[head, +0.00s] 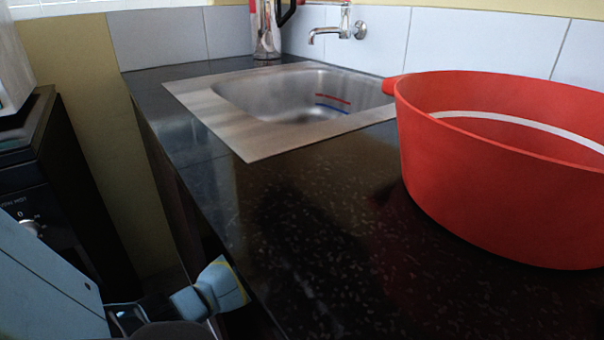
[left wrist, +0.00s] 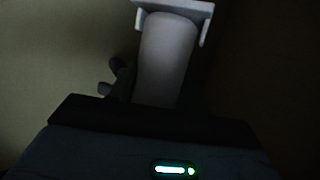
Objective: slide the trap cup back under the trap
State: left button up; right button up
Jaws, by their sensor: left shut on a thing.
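In the dim left wrist view, a pale grey cylinder (left wrist: 165,55), which looks like the trap cup, stands out from my left gripper (left wrist: 152,82). The gripper is shut on it. A dark finger part shows at the cylinder's left side; the right side is lost in shadow. A white bracket-like piece (left wrist: 176,6) with two short prongs lies at the cylinder's far end, cut off by the frame's top. I cannot tell whether it is the trap or whether they touch. In the head view, my left arm is low beside the counter and its gripper is hidden. My right gripper is not in view.
The black speckled counter (head: 300,240) has a steel sink (head: 285,95) with a wall tap (head: 335,28) behind it. A large red pot (head: 490,190) stands at the right. A black oven-like appliance (head: 45,180) stands left, with a narrow gap to the counter.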

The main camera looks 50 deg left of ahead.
pick_arm(q)
jog(key=shift+w+a, duration=0.1)
jog(key=shift+a, duration=0.1)
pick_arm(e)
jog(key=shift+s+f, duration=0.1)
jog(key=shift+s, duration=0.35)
pick_arm(q)
jog(key=shift+f, duration=0.15)
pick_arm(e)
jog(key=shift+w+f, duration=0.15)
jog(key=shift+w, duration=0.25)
pick_arm(q)
jog(key=o, duration=1.2)
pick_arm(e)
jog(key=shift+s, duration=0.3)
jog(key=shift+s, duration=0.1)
pick_arm(q)
jog(key=shift+p+v, duration=1.5)
jog(key=shift+v, duration=2.4)
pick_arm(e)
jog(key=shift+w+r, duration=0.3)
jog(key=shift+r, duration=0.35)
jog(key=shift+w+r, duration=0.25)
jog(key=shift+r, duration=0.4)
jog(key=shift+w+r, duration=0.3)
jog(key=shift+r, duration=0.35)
